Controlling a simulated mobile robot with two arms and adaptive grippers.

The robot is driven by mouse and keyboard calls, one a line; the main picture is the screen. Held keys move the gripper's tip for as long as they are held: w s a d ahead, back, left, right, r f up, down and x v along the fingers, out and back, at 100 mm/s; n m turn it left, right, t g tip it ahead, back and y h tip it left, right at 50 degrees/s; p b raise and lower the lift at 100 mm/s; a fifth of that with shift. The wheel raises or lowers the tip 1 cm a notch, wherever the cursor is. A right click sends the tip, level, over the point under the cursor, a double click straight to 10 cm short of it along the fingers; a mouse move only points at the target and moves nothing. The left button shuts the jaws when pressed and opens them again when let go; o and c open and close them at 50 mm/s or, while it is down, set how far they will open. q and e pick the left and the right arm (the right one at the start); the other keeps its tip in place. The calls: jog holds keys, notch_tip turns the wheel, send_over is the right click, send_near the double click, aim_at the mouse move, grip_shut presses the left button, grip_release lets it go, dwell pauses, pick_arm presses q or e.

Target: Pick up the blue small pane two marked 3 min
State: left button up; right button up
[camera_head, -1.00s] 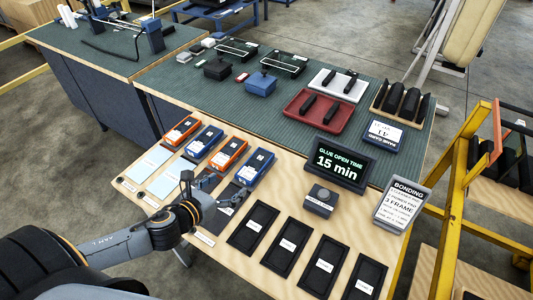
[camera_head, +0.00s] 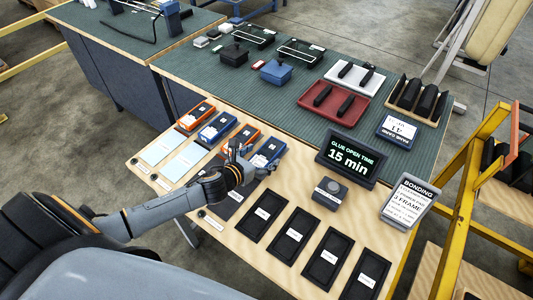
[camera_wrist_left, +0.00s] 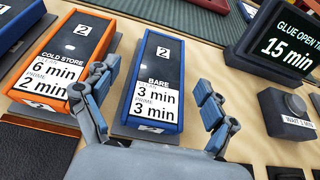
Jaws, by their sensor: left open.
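The blue small pane two (camera_wrist_left: 152,80) is a blue-edged block with a dark top, a "2" and a white label reading "BARE 3 min, PRIME 3 min". It lies flat, and in the head view (camera_head: 268,152) it is the rightmost of a row, partly hidden by my gripper. My left gripper (camera_wrist_left: 158,108) is open, with one blue-padded finger on each side of the pane's near end in the wrist view. No grip on it shows; whether the fingers touch it I cannot tell. In the head view my left gripper (camera_head: 240,160) is over the row's near side. My right gripper is out of view.
An orange pane (camera_wrist_left: 66,68) marked 6 min and 2 min lies close on the left. Another blue pane (camera_head: 217,127) and orange pane (camera_head: 194,116) lie beyond. A timer display (camera_head: 350,159) and a grey knob box (camera_head: 330,194) stand on the right. Black trays (camera_head: 293,236) lie nearer.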

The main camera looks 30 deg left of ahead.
aim_at(266, 154)
pick_arm(q)
jog(key=shift+x, duration=1.55)
jog(key=c, duration=1.4)
jog(key=shift+r, duration=0.1)
jog(key=shift+r, duration=0.25)
jog(key=r, duration=0.3)
jog(key=shift+s+r, duration=0.2)
jog(key=shift+s, duration=0.15)
jog(key=s+r, duration=0.4)
jog(key=r, duration=0.1)
jog(key=shift+s+a+r, duration=0.1)
jog(key=shift+s, duration=0.2)
jog(key=d+b+v, duration=0.1)
jog(key=v, duration=0.8)
jog(key=shift+s+r, duration=0.25)
